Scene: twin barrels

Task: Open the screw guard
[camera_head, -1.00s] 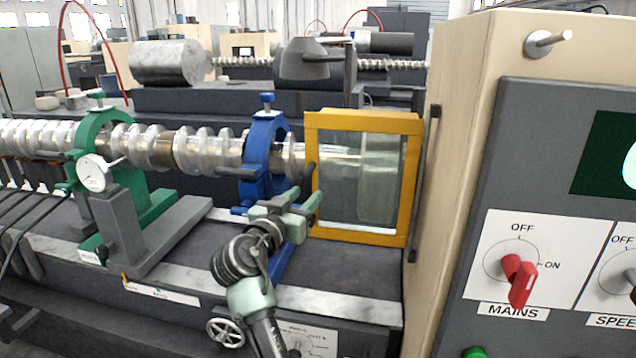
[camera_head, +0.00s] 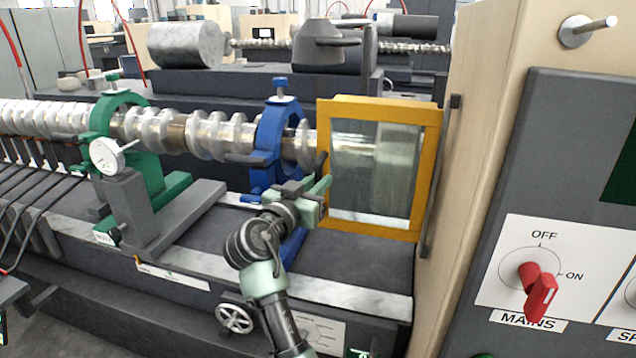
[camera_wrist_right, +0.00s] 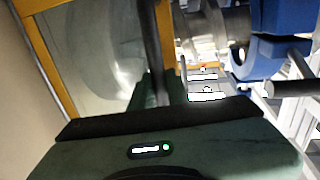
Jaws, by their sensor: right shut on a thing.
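The screw guard (camera_head: 378,227) is a yellow frame around a clear pane, standing over the right end of the screw (camera_head: 215,132) against the beige cabinet. It looks closed. Its dark upright handle (camera_head: 322,163) is on the frame's left edge, and the handle also shows in the right wrist view (camera_wrist_right: 151,40). My right gripper (camera_head: 322,188) is shut on the handle's lower part. In the right wrist view, the green fingers (camera_wrist_right: 158,92) are around the bar, their tips partly hidden by the gripper body. My left gripper is not in view.
A blue steady rest (camera_head: 268,140) stands just left of the guard, close to my right gripper. A green rest (camera_head: 150,165) with a dial gauge stands farther left. The control cabinet (camera_head: 490,130) with a red switch (camera_head: 540,285) fills the right. The bed before the guard is clear.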

